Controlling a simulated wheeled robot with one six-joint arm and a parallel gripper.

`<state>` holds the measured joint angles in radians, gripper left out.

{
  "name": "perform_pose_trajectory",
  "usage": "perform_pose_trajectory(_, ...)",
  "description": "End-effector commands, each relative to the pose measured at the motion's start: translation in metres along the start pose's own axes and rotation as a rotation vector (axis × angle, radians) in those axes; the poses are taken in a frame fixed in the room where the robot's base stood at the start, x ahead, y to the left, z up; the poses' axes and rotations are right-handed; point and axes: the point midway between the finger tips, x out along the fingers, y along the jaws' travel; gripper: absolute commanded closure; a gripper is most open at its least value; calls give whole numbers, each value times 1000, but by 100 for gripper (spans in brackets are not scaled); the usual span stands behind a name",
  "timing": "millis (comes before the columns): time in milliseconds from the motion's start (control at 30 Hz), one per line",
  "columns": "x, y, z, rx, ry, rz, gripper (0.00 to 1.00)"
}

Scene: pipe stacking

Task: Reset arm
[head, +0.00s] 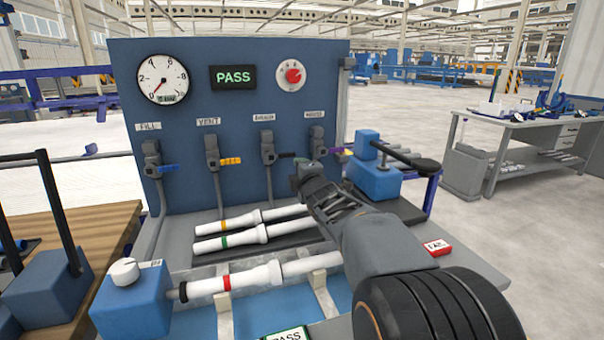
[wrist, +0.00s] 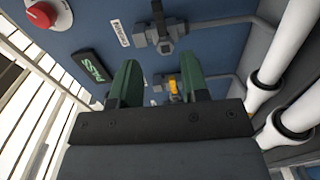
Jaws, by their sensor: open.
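My gripper (head: 308,172) is raised in front of the blue test panel (head: 225,105), near the rightmost valve (head: 317,142), with my arm reaching in from the lower right. In the wrist view my gripper (wrist: 162,82) shows two green fingers spread apart with nothing between them. The panel and a valve (wrist: 162,36) lie beyond the fingers; I cannot tell any contact. A white pipe with a red band (head: 218,284) lies in the front fixture, its right part behind my arm. Two white pipes, one with a yellow band (head: 243,220) and one with a green band (head: 230,240), lie behind it.
A gauge (head: 162,80), a lit PASS display (head: 233,77) and a red knob (head: 293,75) are on the panel. A blue block (head: 375,178) with a black lever stands right of my gripper. A red-labelled box (head: 437,247) sits at the right edge. Open floor lies beyond.

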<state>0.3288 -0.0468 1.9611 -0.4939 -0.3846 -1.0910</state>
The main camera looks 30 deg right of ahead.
Motion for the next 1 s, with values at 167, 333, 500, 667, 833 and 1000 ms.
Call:
perform_pose_trajectory(167, -7, 0, 0, -1, 0, 0, 58)
perform_pose_trajectory(333, -8, 0, 0, -1, 0, -1, 58)
perform_pose_trajectory(500, -8, 0, 0, 0, 0, -1, 58)
perform_pose_trajectory(667, -8, 0, 0, 1, 0, -2, 58)
perform_pose_trajectory(833, -20, 14, -7, 111, -31, -76, 58)
perform_pose_trajectory(1000, -63, 29, -29, 438, -147, -309, 58)
